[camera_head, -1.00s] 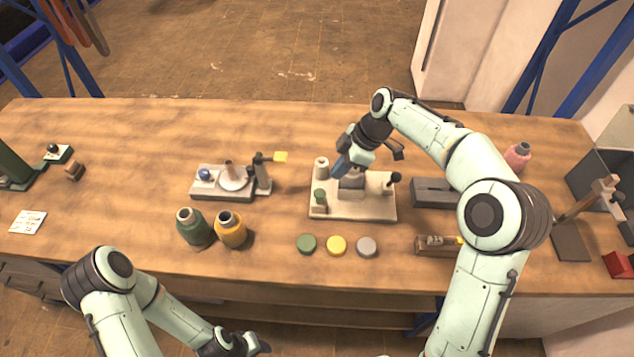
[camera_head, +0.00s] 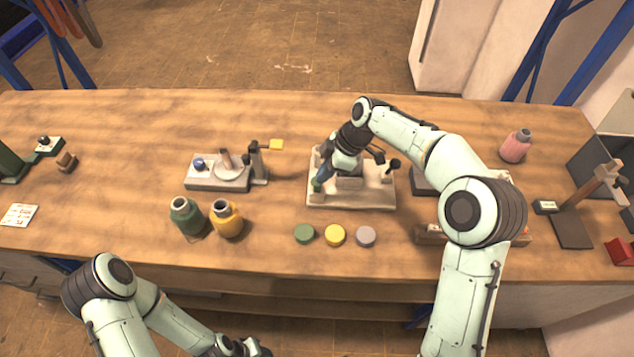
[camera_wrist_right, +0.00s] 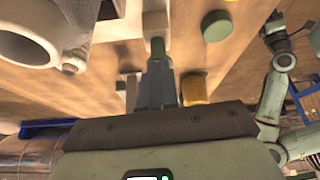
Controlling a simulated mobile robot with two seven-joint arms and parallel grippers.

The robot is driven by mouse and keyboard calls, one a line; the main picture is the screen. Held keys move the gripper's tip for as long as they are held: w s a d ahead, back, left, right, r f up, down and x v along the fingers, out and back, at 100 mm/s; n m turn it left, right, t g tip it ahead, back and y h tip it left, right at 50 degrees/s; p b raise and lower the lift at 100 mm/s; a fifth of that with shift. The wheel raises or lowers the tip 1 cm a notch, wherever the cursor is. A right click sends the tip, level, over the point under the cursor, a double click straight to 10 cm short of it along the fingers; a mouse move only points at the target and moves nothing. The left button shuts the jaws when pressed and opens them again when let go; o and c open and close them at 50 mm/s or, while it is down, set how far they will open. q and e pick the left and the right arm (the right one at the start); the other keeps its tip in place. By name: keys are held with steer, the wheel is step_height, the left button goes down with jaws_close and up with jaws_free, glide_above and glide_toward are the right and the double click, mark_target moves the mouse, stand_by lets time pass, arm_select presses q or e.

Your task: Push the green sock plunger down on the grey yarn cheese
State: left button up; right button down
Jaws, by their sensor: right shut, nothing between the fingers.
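The pale board (camera_head: 350,201) stands mid-table and bears the grey yarn cheese (camera_head: 347,184), partly hidden behind my right gripper. The green sock plunger (camera_head: 317,185) is at the board's front left corner. My right gripper (camera_head: 322,175) is shut and empty, pointing down with its tips at the plunger's top. In the right wrist view the shut fingers (camera_wrist_right: 156,75) reach the green plunger top (camera_wrist_right: 158,47); I cannot tell whether they touch. My left gripper (camera_head: 245,347) is low at the bottom edge, its jaws too unclear to judge.
A black-knobbed lever (camera_head: 393,164) stands at the board's right. Green (camera_head: 187,217) and yellow (camera_head: 227,219) bottles and a scale-like device (camera_head: 218,180) stand left.

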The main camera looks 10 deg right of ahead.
stand_by(0.3)
arm_select(q)
steer(key=shift+f, duration=0.1)
arm_select(e)
steer(key=shift+f, duration=0.2)
step_height(320, 180, down, 3)
steer(key=shift+r+b, duration=0.2)
steer(key=shift+b, duration=0.3)
steer(key=shift+r, duration=0.25)
steer(key=shift+s+d+r, duration=0.1)
steer(key=shift+d+r, duration=0.1)
steer(key=shift+d, duration=0.4)
steer(key=shift+d+r, duration=0.2)
steer(key=shift+d, duration=0.35)
arm_select(q)
steer(key=shift+s+f+p, duration=0.25)
steer(key=shift+p, duration=0.05)
arm_select(e)
steer(key=shift+s+d, duration=0.1)
steer(key=shift+d, duration=0.25)
steer(key=shift+r, duration=0.1)
